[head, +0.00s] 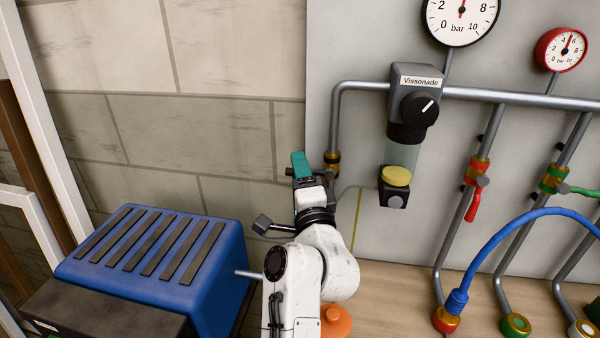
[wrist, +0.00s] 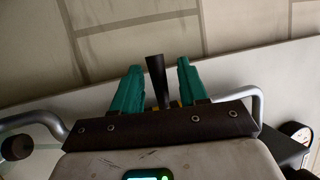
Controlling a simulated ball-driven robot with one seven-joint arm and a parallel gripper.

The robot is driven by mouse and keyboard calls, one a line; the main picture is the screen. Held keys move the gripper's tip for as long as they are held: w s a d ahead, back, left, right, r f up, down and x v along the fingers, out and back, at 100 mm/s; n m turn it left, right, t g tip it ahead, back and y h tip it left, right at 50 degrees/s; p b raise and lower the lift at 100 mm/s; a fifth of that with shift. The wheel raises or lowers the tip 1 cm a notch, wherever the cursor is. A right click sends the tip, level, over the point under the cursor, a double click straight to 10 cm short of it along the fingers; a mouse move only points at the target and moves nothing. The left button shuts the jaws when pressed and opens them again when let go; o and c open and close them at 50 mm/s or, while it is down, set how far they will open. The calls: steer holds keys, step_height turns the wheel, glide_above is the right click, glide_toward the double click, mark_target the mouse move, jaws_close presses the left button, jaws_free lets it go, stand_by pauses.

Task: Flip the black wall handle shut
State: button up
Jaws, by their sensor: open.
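The black wall handle (wrist: 157,76) shows in the wrist view as a dark, slightly tilted bar. It stands between the two teal fingers of my gripper (wrist: 158,84). The handle is nearer the left finger, and a clear gap shows to the right finger. In the head view my gripper (head: 302,163) is at the left edge of the grey panel, beside a brass fitting (head: 332,164) on the pipe. It hides most or all of the handle there.
A filter unit (head: 416,95) with a black knob hangs right of my gripper. Pipes with a red lever (head: 473,205), a green lever (head: 580,190) and a blue hose (head: 500,240) stand further right. A blue ribbed box (head: 155,250) is at lower left. Bare block wall lies left.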

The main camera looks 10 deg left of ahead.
steer(key=b+v, duration=0.2)
steer(key=v, duration=0.9)
steer(key=shift+r, duration=0.1)
